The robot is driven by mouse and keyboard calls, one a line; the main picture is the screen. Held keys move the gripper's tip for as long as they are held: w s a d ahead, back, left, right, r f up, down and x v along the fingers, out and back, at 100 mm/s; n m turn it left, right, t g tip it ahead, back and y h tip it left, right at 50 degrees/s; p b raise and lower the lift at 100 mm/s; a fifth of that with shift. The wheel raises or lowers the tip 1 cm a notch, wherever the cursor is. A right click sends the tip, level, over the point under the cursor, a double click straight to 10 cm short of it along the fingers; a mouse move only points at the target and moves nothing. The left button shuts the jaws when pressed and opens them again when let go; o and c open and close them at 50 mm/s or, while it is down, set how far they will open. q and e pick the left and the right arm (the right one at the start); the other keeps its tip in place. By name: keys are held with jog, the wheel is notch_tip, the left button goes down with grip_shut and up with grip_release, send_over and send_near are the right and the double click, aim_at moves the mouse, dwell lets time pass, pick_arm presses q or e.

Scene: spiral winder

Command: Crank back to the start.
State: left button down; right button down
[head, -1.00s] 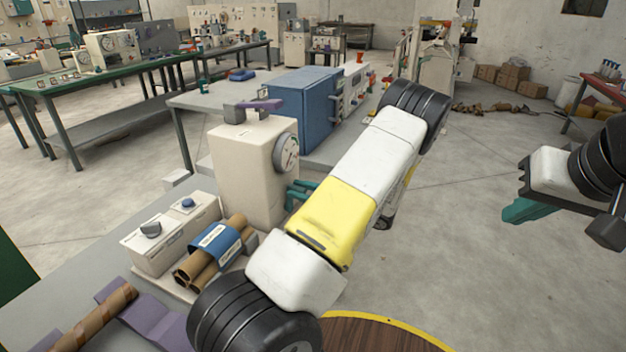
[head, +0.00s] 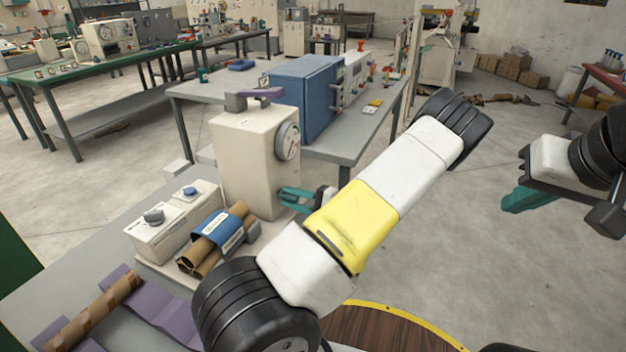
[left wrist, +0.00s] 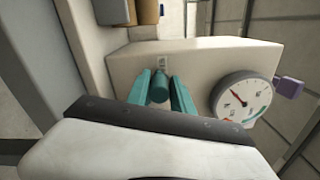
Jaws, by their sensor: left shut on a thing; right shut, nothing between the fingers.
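The winder's cream housing (head: 250,165) stands on the grey bench, with a round dial (head: 288,141) on its side face. My left gripper (head: 293,198) is at that face, low and below the dial. The crank's arm is hidden. My right gripper (head: 522,200) is shut and empty, far right over open floor.
Cardboard tubes (head: 203,262) in a blue wrap (head: 222,230) and a control box (head: 170,222) with knobs sit left of the housing. Another tube (head: 98,308) lies on a purple holder (head: 165,318). A bench with a blue cabinet (head: 305,98) stands behind.

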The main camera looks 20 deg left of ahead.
pick_arm(q)
jog(key=shift+s+f+n, duration=0.2)
jog(key=shift+f+n, duration=0.35)
jog(key=shift+n, duration=0.45)
jog(key=shift+s+f+n, duration=0.2)
jog(key=shift+f+n, duration=0.3)
jog(key=shift+n, duration=0.5)
jog(key=c, duration=1.2)
grip_release()
jog(key=shift+c, duration=0.2)
jog(key=shift+s, duration=0.1)
jog(key=shift+d, duration=0.1)
jog(key=d, duration=0.7)
jog(key=shift+s+d, duration=0.3)
jog(key=shift+d, duration=0.05)
